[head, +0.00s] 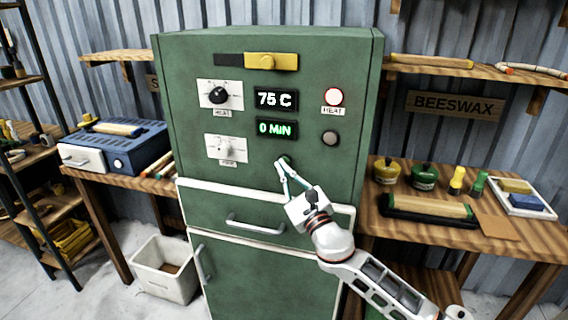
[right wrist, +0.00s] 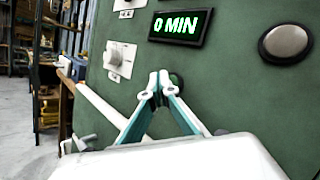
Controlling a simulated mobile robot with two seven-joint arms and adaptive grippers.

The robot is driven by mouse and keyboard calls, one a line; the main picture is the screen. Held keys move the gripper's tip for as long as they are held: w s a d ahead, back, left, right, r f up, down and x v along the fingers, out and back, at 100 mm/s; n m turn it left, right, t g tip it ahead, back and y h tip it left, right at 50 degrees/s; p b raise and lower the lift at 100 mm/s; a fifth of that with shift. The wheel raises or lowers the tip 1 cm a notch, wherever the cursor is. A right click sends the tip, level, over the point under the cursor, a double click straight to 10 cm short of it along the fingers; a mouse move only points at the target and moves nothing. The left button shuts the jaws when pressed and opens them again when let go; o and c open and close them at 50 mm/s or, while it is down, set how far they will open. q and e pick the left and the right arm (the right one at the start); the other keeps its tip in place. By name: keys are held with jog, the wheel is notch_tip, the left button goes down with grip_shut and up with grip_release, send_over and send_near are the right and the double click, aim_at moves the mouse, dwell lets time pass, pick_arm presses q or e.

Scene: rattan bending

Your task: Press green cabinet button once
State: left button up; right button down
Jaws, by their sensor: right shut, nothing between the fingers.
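The green cabinet (head: 270,175) stands upright in the middle of the head view. A small dark green round button (head: 287,159) sits on its front, below the display that reads 0 MIN (head: 277,129). In the right wrist view the button (right wrist: 178,81) is partly hidden behind my fingertips. My right gripper (head: 281,166) is shut and empty, with its tips at the button's lower left edge. In the right wrist view, the tips (right wrist: 160,82) overlap the button; I cannot tell whether they touch it. My left gripper is not in view.
The panel also has a 75 C display (head: 276,99), two white-plated knobs, a lit HEAT lamp (head: 334,96) and a grey round button (head: 330,138). Tables flank the cabinet; a white bin (head: 163,270) stands left.

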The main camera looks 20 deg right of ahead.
jog(key=shift+w+d, duration=0.25)
jog(key=shift+w, duration=0.1)
dwell(0.7)
dwell(0.4)
jog(key=shift+s+a, duration=0.5)
jog(key=shift+s, duration=0.2)
jog(key=shift+p, duration=0.3)
jog(key=s+a, duration=0.1)
jog(key=s+a+p, duration=0.1)
jog(key=s, duration=0.2)
jog(key=shift+s+a+p, duration=0.1)
jog(key=shift+a+p, duration=0.2)
jog(key=shift+a, duration=0.1)
